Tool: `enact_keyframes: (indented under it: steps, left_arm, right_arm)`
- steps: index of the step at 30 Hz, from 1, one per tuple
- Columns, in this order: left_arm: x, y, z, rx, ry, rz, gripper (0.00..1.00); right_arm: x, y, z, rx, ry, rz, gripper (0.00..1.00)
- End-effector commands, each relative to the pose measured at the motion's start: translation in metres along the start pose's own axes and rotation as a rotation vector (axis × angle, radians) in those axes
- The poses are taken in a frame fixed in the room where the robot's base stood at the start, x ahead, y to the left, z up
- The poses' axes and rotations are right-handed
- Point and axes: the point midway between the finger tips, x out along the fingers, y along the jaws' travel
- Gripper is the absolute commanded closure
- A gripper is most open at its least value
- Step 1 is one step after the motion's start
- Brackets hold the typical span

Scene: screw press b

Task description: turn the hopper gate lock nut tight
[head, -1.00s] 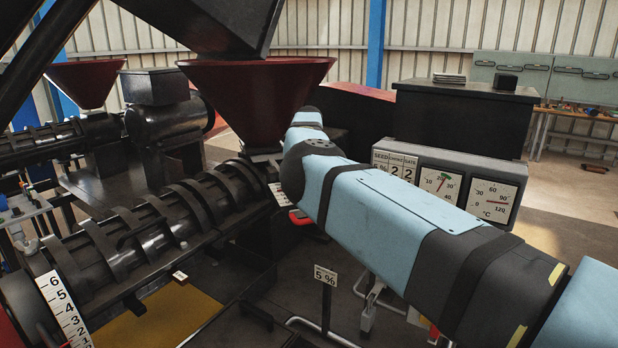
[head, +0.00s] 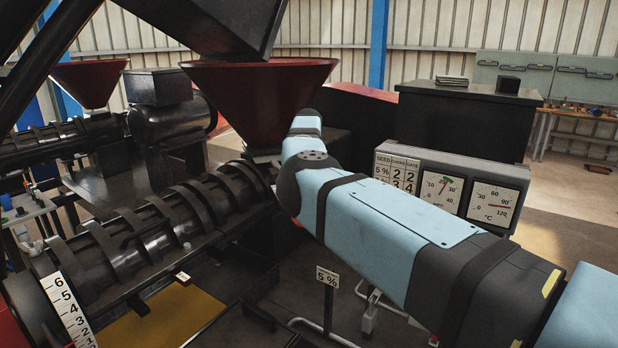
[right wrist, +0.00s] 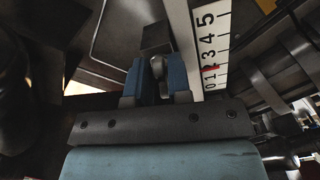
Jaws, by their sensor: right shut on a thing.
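In the right wrist view, my right gripper (right wrist: 156,72) has its two blue fingers closed on a small grey metal part, which I take to be the lock nut (right wrist: 158,66). Most of this part is hidden between the fingers. A white scale (right wrist: 212,45) numbered 0 to 5 stands just right of the fingers, with a red pointer near 2. In the head view, the dark red hopper (head: 262,100) stands above the press barrel (head: 165,225). My right forearm reaches toward the hopper's base and hides the gripper and nut there. My left gripper is not in view.
A grey gauge panel (head: 452,165) with number plates and two dials stands behind my right arm. Another white scale (head: 70,312) is at the barrel's near end. Open floor (head: 565,215) lies at the right.

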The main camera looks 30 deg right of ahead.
Motion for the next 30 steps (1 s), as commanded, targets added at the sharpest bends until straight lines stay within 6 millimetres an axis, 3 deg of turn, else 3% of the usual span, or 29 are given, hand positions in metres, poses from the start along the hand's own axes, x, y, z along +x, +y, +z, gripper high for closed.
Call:
enact_keyframes:
  steps: [22, 23, 24, 30]
  left_arm:
    - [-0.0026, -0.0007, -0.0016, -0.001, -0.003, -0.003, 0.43]
    - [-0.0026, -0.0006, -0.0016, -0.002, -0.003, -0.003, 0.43]
    - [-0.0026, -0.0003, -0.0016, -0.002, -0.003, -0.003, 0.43]
    - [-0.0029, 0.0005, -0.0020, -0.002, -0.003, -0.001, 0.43]
  right_arm:
    - [0.0019, -0.0013, 0.0007, 0.083, -0.003, -0.001, 1.00]
    - [0.0019, -0.0013, 0.0007, 0.082, -0.003, -0.001, 0.74]
    - [0.0019, -0.0013, 0.0007, 0.082, -0.003, -0.001, 0.65]
    - [0.0010, -0.0012, 0.0004, 0.082, -0.002, -0.001, 0.64]
